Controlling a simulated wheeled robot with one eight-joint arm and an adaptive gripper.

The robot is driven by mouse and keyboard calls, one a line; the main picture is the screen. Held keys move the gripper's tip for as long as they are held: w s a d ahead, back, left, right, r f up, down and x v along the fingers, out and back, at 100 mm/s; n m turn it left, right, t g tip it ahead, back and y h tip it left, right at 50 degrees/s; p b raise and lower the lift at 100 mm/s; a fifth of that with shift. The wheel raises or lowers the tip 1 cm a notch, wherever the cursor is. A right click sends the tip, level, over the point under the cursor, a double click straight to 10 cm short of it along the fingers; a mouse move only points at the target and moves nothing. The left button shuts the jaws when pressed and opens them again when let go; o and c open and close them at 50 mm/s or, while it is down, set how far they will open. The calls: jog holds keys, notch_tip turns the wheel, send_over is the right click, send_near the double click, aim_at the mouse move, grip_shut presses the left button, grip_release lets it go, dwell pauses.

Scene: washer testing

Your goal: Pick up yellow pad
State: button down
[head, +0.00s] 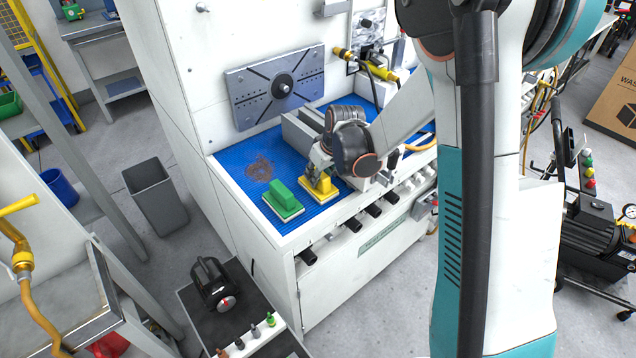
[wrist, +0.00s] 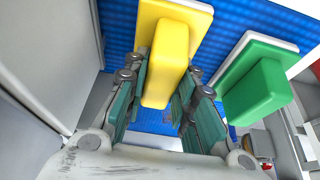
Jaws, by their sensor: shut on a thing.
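The yellow pad (head: 319,185) has a yellow block handle and a pale base. In the head view it is at the blue work surface, right of the green pad (head: 283,201). My gripper (head: 318,168) reaches it from above and is shut on its handle. In the wrist view the yellow pad (wrist: 168,60) sits between the two finger pads of my gripper (wrist: 162,100). The green pad (wrist: 252,85) is beside it, outside the fingers. I cannot tell whether the yellow pad's base touches the surface.
The blue mat (head: 240,160) lies on a white workbench with knobs along its front edge. A grey plate (head: 275,88) is on the back wall. A grey block (head: 300,135) stands behind my gripper. Free mat lies left of the pads.

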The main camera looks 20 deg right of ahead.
notch_tip(320, 180, up, 20)
jog(key=p, duration=0.6)
